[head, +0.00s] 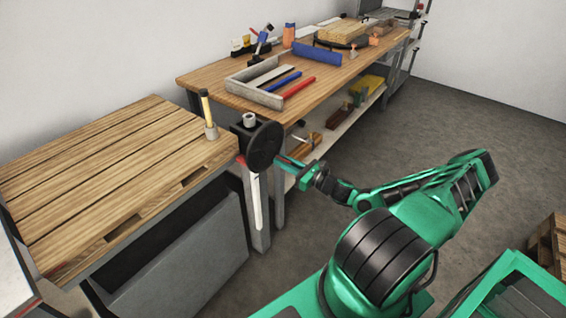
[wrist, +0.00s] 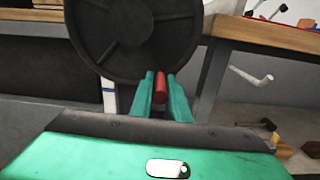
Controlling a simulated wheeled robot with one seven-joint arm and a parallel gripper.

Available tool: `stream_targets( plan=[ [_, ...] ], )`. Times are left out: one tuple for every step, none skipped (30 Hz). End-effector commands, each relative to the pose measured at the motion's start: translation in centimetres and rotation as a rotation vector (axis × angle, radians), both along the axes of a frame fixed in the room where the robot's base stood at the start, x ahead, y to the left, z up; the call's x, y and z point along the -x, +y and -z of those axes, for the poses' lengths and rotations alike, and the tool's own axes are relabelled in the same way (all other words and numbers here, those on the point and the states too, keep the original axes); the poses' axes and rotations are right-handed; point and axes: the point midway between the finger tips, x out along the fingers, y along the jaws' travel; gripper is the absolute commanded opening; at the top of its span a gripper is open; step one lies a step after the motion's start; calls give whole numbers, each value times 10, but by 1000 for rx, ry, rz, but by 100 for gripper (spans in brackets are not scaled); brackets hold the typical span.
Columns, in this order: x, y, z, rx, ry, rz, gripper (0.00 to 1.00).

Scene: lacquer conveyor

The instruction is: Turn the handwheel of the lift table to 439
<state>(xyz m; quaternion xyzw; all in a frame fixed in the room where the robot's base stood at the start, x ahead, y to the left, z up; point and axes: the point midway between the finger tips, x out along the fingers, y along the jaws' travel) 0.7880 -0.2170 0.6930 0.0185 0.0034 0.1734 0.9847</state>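The handwheel (head: 264,147) is a dark disc at the right corner of the wooden-topped lift table (head: 90,185). In the wrist view the handwheel (wrist: 125,45) fills the upper middle, with raised spokes and a hub. A red grip (wrist: 160,88) stands out near its lower edge. My gripper (head: 291,164) is at the right side of the wheel in the head view. No number or scale is readable.
A long workbench (head: 215,78) with tools stands behind, its lower shelf (head: 330,137) also loaded. A yellow-topped post (head: 207,113) stands on the lift table beside the wheel. The grey floor (head: 450,125) is open to the right; a wooden pallet (head: 548,245) is at the right edge.

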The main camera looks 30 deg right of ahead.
Motion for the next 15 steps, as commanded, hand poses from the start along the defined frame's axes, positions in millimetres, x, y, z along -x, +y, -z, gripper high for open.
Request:
stream_targets(
  plan=[
    [0, 0, 1, -3, 2, 1, 0],
    [0, 0, 1, -11, 5, 1, 0],
    [1, 2, 2, -27, 11, 1, 0],
    [2, 4, 3, -44, 18, 0, 0],
    [2, 6, 5, -67, 27, 0, 0],
    [3, 9, 6, -103, 39, -1, 0],
    [4, 12, 7, -132, 50, -1, 0],
    [5, 14, 8, -160, 61, -2, 0],
    [6, 17, 10, -197, 75, -2, 0],
    [7, 19, 10, -223, 83, -1, 0],
    [8, 21, 11, -247, 92, 0, 0],
    [9, 23, 12, -276, 104, 0, 0],
    [9, 25, 12, -293, 110, 0, 0],
    [10, 26, 13, -309, 116, 0, 0],
    [10, 27, 13, -323, 121, 0, 0]
  ],
)
